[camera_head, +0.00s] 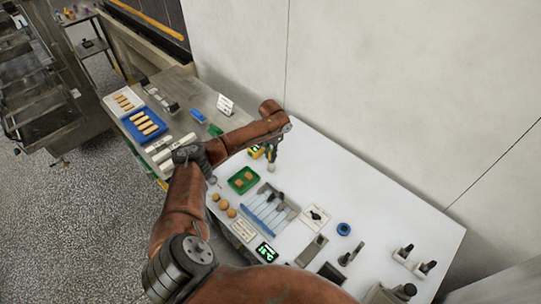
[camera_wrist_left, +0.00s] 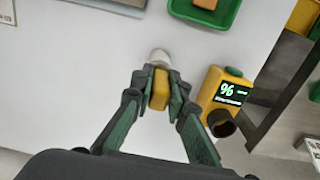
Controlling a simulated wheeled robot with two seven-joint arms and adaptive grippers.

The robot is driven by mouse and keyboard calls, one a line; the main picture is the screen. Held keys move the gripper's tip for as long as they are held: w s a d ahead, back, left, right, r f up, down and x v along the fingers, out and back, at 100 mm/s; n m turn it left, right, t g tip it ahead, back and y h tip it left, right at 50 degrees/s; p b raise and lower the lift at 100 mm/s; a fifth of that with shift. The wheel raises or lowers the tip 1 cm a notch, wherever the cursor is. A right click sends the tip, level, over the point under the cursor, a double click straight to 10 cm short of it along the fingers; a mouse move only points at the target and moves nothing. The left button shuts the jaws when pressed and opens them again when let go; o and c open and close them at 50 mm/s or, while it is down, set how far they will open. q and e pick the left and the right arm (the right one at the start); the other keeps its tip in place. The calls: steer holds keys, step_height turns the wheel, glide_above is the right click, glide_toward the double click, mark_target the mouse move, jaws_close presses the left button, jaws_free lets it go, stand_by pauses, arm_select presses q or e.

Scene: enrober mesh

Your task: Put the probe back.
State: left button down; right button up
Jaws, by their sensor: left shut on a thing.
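My left gripper (camera_head: 272,152) points down over the white table, beside the yellow meter (camera_head: 256,152). In the left wrist view my left gripper (camera_wrist_left: 160,92) is shut on the probe (camera_wrist_left: 160,88), which has a yellow body and a pale round end sticking out past the fingertips. The meter (camera_wrist_left: 226,90) stands just right of the fingers there, apart from the probe. It has a lit screen with a percent sign and a dark round open holder (camera_wrist_left: 221,123) on its side. My right gripper is not in view.
A green tray (camera_head: 242,181) with brown pieces lies near the gripper. A blue tray (camera_head: 145,125) is at far left. Bare table lies right of the gripper.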

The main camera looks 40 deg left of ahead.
arm_select(q)
steer(key=shift+f, duration=0.1)
steer(key=c, duration=1.9)
jaws_free()
step_height(320, 180, up, 12)
steer(key=shift+r+b, duration=0.2)
steer(key=shift+b, duration=0.45)
